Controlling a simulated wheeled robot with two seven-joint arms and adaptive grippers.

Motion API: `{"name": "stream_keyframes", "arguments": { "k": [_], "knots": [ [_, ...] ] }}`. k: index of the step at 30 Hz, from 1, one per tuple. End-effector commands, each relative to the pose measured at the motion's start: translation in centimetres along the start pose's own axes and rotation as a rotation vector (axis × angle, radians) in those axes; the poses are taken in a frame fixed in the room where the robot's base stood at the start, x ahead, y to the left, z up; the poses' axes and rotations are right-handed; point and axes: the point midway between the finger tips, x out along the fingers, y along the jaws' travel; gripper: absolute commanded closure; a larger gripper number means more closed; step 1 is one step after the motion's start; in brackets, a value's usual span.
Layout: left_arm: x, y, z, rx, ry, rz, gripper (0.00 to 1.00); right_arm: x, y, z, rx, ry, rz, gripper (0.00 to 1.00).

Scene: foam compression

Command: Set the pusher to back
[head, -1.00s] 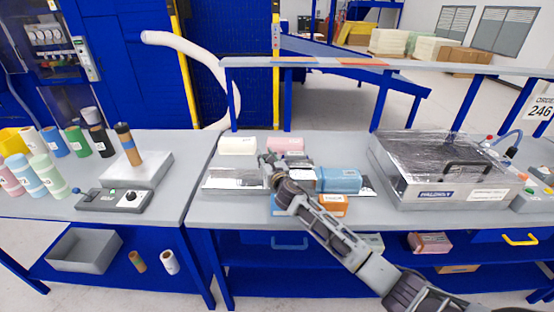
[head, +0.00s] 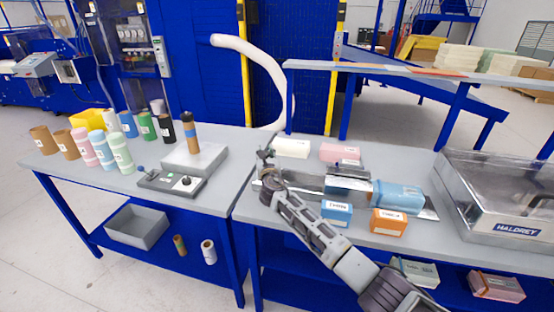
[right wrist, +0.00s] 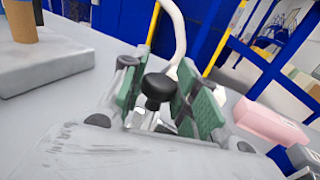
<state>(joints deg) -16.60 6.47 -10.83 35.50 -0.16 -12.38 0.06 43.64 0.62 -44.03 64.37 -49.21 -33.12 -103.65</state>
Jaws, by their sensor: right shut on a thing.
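The press is a shiny metal bed (head: 300,182) on the right table, with a blue block (head: 398,195) at its right part. My right gripper (head: 265,165) is at the left end of this bed. In the right wrist view, its green-padded fingers (right wrist: 165,98) stand on both sides of a black knob (right wrist: 159,88), which I take to be the pusher's handle. The gripper is shut on it. The head view does not show the knob clearly behind the gripper. My left gripper is not in view.
White (head: 292,147) and pink (head: 340,153) blocks lie behind the bed; blue (head: 336,213) and orange (head: 388,222) boxes lie in front. A clear-lidded metal box (head: 500,200) stands right. The left table holds several rolls and a control box (head: 172,183).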

Motion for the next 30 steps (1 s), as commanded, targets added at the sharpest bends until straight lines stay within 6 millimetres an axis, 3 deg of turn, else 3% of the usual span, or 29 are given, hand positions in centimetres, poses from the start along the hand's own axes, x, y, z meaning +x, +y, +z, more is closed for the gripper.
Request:
{"name": "stream_keyframes", "arguments": {
  "k": [9, 16, 23, 24, 28, 30],
  "knots": [
    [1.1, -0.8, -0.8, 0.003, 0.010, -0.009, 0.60, 1.1, 2.6, 0.0, 0.000, -0.001, 0.000, 1.00],
    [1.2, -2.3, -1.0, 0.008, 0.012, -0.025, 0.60, 1.2, 3.0, 0.1, 0.000, -0.001, 0.001, 1.00],
    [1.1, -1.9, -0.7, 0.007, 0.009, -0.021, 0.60, 1.2, 3.1, 0.2, 0.001, -0.002, 0.003, 1.00],
    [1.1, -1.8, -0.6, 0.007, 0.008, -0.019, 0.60, 1.2, 3.1, 0.2, 0.001, -0.003, 0.004, 0.67],
    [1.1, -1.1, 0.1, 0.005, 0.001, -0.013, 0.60, 1.2, 3.1, 0.2, 0.001, -0.002, 0.004, 0.51],
    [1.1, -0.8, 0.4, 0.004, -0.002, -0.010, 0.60, 1.2, 3.1, 0.1, 0.001, -0.002, 0.003, 0.49]
  ]
}}
